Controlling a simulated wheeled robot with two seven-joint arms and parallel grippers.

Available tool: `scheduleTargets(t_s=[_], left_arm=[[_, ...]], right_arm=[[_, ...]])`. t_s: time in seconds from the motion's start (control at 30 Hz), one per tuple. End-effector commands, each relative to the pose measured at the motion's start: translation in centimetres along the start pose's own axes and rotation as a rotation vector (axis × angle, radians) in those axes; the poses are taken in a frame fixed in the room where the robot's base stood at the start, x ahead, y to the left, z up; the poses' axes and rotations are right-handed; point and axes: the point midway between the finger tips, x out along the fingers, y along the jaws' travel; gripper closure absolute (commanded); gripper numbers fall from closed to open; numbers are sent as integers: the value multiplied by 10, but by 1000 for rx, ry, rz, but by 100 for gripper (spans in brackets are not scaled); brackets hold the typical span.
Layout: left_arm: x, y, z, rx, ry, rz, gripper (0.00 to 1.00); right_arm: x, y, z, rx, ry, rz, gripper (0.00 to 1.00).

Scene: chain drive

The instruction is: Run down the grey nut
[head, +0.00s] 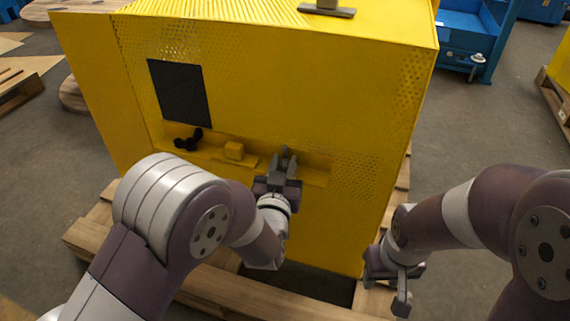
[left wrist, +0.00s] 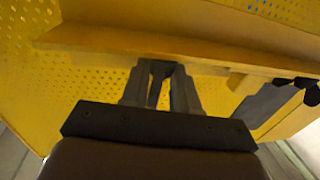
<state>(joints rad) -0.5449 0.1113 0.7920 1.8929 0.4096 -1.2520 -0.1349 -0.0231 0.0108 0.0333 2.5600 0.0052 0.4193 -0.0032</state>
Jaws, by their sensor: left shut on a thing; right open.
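My left gripper (head: 285,163) is at the ledge on the front of the yellow housing (head: 290,65). It is shut on a small grey thing, apparently the grey nut, which the fingers mostly hide. In the left wrist view the two grey fingers (left wrist: 160,88) reach up to the underside of the yellow ledge (left wrist: 190,52), with a dark grey piece between them. The nut's thread and seating cannot be made out. My right gripper (head: 393,283) is open and empty, low beside the housing's lower right corner.
A black square panel (head: 180,92) is on the housing's front. Black lobed parts (head: 188,140) and a yellow block (head: 234,150) sit left of my left gripper along the ledge. A wooden pallet (head: 215,290) lies under the housing. A blue cart (head: 470,35) stands behind on the right.

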Motion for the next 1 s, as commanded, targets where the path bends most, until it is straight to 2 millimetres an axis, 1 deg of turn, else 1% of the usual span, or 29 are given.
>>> scheduleTargets(t_s=[0.03,0.33,0.6,0.8,1.0], left_arm=[[0,-4,1,1,-3,35,100],[1,-9,0,0,-4,318,100],[3,-12,-1,-2,-3,556,100],[5,-13,-1,-1,-2,693,100],[6,-13,-1,0,-1,786,100]], right_arm=[[-1,0,0,0,0,0,57],[-4,0,0,0,0,0,57],[-14,0,-2,0,0,0,57],[-23,0,-3,0,0,0,57],[-29,0,-4,0,0,0,57]])
